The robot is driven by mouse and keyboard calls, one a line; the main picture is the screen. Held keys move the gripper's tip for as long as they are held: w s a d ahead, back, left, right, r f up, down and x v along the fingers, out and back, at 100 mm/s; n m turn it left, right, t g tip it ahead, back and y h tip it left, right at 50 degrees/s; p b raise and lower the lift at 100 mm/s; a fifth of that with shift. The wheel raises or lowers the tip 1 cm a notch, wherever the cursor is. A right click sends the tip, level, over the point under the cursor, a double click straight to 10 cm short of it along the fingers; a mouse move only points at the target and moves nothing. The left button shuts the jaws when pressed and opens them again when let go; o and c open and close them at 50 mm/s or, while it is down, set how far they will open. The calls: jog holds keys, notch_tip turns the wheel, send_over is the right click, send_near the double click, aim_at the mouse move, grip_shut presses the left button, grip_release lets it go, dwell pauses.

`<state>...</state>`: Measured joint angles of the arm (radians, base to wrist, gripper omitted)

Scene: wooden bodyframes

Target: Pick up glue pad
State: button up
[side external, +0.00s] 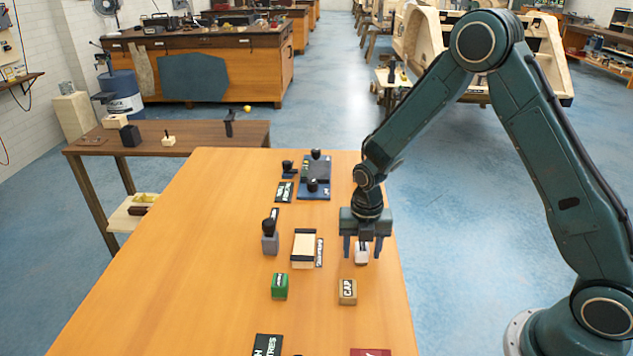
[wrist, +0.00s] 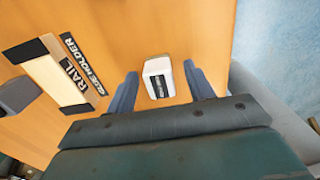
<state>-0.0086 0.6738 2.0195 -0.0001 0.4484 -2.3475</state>
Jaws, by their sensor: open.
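The glue pad seems to be the small white block with a dark label (side external: 362,256); its print is too small to read. It stands on the orange wooden table (side external: 180,290). In the wrist view the white block (wrist: 158,78) lies between the two blue fingers, with a gap on each side. My gripper (side external: 362,250) points down over the block, with its fingers apart. It also shows open in the wrist view (wrist: 160,88). I cannot tell the exact height of the fingertips above the table.
Left of the block is a cream rail block (side external: 303,248) with a glue holder label (wrist: 85,65). A grey block with a black knob (side external: 269,240) stands further left. A green block (side external: 279,286) and a tan CAP block (side external: 347,291) are nearer the front. Dark blue fixtures (side external: 314,180) stand behind.

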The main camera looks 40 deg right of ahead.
aim_at(362, 246)
jog(key=c, duration=1)
jog(key=shift+r, duration=0.15)
jog(key=shift+c, duration=0.2)
notch_tip(362, 246, up, 20)
dwell(0.5)
jog(key=o, duration=0.4)
jog(key=c, duration=0.3)
